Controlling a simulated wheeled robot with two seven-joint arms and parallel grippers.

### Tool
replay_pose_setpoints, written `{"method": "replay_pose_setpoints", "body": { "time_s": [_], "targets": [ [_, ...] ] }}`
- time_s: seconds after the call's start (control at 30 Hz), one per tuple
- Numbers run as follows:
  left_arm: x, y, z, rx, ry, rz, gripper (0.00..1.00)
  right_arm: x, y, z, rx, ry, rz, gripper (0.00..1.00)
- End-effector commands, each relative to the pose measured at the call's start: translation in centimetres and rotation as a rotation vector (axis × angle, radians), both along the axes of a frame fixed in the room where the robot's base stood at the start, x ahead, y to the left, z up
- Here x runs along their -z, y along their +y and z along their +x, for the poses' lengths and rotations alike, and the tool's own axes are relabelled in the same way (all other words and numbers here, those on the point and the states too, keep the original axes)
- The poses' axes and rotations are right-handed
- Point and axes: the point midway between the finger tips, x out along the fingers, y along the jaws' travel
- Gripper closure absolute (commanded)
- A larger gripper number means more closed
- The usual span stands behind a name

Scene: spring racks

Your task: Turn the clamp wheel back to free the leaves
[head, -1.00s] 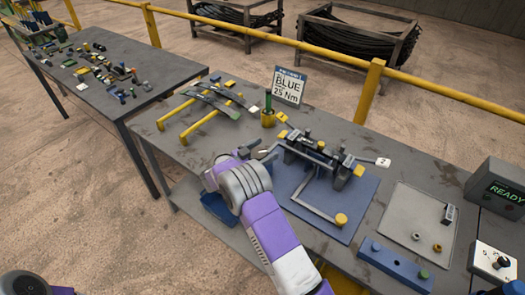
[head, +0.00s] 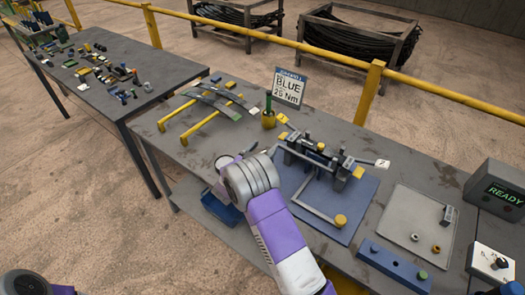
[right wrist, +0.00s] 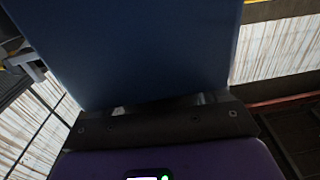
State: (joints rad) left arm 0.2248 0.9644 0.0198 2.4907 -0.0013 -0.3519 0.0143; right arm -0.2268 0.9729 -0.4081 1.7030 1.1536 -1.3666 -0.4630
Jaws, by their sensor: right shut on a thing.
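The clamp fixture (head: 325,160) stands on a blue plate (head: 345,205), with dark posts and a bar across them. My right gripper (head: 226,162) is at the fixture's left side, by the table's front edge. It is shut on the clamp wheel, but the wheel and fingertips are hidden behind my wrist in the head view. In the right wrist view a large blue surface (right wrist: 140,50) covers the fingers, so the grip does not show there. Dark curved leaves (head: 215,103) lie across two yellow stands (head: 205,122). My left gripper is out of view.
A sign reading BLUE 25 Nm (head: 290,88) stands behind a yellow cup (head: 268,120). A grey tray (head: 415,215), a blue block (head: 395,265) and a READY display (head: 505,190) are at the right. A blue bin (head: 222,210) sits below the table's front edge.

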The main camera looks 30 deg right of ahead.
Motion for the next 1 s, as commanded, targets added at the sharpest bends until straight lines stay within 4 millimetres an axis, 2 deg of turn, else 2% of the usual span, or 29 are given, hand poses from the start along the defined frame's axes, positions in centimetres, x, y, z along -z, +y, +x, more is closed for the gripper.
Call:
{"method": "replay_pose_setpoints", "body": {
  "time_s": [0.5, 1.0],
  "targets": [
    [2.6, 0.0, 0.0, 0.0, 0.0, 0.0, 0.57, 0.3, 0.4, 0.5, -0.445, -0.001, 0.003, 0.57],
    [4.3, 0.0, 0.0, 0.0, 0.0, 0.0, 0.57, 0.1, 0.8, 0.8, -0.633, -0.001, 0.001, 0.57]
  ]
}}
